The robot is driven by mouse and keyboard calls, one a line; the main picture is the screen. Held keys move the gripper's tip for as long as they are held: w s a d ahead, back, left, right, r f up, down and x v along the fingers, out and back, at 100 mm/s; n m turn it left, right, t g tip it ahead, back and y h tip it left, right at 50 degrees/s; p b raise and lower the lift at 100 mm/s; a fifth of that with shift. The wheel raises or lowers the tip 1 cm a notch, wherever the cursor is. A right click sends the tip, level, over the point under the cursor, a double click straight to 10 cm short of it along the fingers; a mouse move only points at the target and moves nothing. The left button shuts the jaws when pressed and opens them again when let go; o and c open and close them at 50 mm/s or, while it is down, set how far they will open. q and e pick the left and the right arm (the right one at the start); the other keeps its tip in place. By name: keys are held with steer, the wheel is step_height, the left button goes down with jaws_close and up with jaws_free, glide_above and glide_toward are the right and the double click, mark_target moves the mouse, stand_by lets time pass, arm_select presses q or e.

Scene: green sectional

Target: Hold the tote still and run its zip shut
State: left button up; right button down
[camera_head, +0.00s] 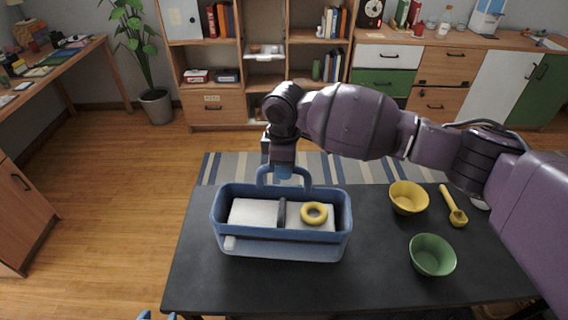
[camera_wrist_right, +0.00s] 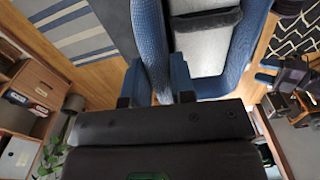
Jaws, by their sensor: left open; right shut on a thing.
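The blue tote (camera_head: 282,246) stands upright on the dark table, its top open. Inside are pale flat surfaces, a dark bar (camera_head: 282,213) across the middle and a yellow ring (camera_head: 314,213). A small white tab (camera_head: 230,242) sits at its near left rim; I cannot tell if it is the zip pull. My right gripper (camera_head: 284,174) is shut on the tote's far handle (camera_head: 262,178). In the right wrist view the handle (camera_wrist_right: 150,45) runs between the fingers (camera_wrist_right: 156,88). My left gripper (camera_head: 157,316) is open at the bottom edge, apart from the tote, mostly out of frame.
On the table (camera_head: 380,285), right of the tote, are a yellow bowl (camera_head: 407,198), a green bowl (camera_head: 432,255) and a yellow scoop (camera_head: 453,205). My right arm spans above them. The table is clear left of and in front of the tote. A striped rug (camera_head: 345,169) lies behind.

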arm_select(q)
steer(key=shift+s+f, duration=0.3)
steer(key=shift+f, duration=0.05)
arm_select(e)
steer(key=shift+f, duration=0.6)
arm_select(q)
steer(key=shift+w+f+b, duration=0.1)
steer(key=shift+w+b, duration=0.1)
steer(key=shift+b, duration=0.15)
arm_select(e)
steer(key=shift+f, duration=0.8)
arm_select(q)
steer(key=shift+s+f, duration=0.15)
steer(key=shift+s, duration=0.15)
